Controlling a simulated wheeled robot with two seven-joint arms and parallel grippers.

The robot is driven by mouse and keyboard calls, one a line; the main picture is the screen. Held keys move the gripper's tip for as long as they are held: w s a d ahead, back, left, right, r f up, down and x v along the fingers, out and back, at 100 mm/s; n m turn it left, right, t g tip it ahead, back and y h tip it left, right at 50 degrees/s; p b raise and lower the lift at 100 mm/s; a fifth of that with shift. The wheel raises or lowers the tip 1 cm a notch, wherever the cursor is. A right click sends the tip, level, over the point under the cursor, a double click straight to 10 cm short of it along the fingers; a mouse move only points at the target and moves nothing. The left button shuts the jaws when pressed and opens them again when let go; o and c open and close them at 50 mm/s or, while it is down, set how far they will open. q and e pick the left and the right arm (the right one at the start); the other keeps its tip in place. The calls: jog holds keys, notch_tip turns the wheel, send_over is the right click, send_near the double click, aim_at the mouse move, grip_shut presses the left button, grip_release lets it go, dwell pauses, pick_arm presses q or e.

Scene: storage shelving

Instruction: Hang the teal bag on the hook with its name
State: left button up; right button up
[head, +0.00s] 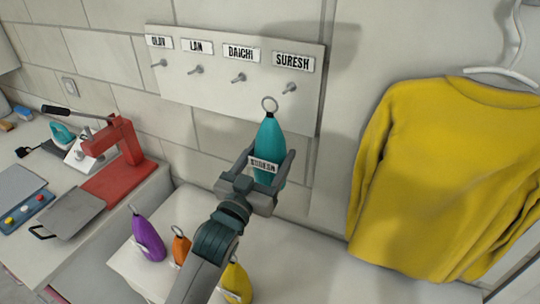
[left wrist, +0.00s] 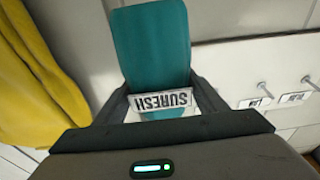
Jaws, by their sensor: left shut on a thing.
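The teal bag (head: 270,138) is upright, with a metal ring (head: 269,104) at its top and a white name tag reading SURESH (head: 263,165). My left gripper (head: 266,168) is shut on the bag's lower part. In the left wrist view the bag (left wrist: 152,45) and its SURESH tag (left wrist: 160,101) show between the fingers. The hook board (head: 225,100) on the wall bears name plates. The SURESH hook (head: 290,88) is rightmost, under its plate (head: 293,62). The ring is below and left of this hook, apart from it in the picture. My right gripper is not in view.
Hooks for DAICHI (head: 239,78), LAN (head: 196,70) and a leftmost, hard-to-read name (head: 159,63) are empty. Purple (head: 148,236), orange (head: 181,247) and yellow (head: 237,282) bags stand below. A yellow shirt (head: 445,170) hangs at right. A red press (head: 118,150) stands at left.

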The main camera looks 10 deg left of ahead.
aim_at(290, 131)
pick_arm(q)
jog(key=shift+w+d, duration=0.1)
jog(key=shift+w, duration=0.1)
jog(key=w+b, duration=0.1)
jog(key=w, duration=0.1)
jog(key=w+d+b, duration=0.1)
jog(key=w, duration=0.1)
jog(key=w+b, duration=0.2)
jog(key=w, duration=0.1)
jog(key=shift+d+f, duration=0.15)
jog(key=shift+f, duration=0.2)
jog(key=shift+w+d+f, duration=0.1)
jog(key=shift+w+f, duration=0.05)
jog(key=shift+w, duration=0.35)
jog(key=shift+w+f, duration=0.1)
jog(key=shift+f, duration=0.05)
dwell(0.4)
dwell(0.4)
jog(key=o, duration=1.5)
jog(key=shift+f, duration=0.1)
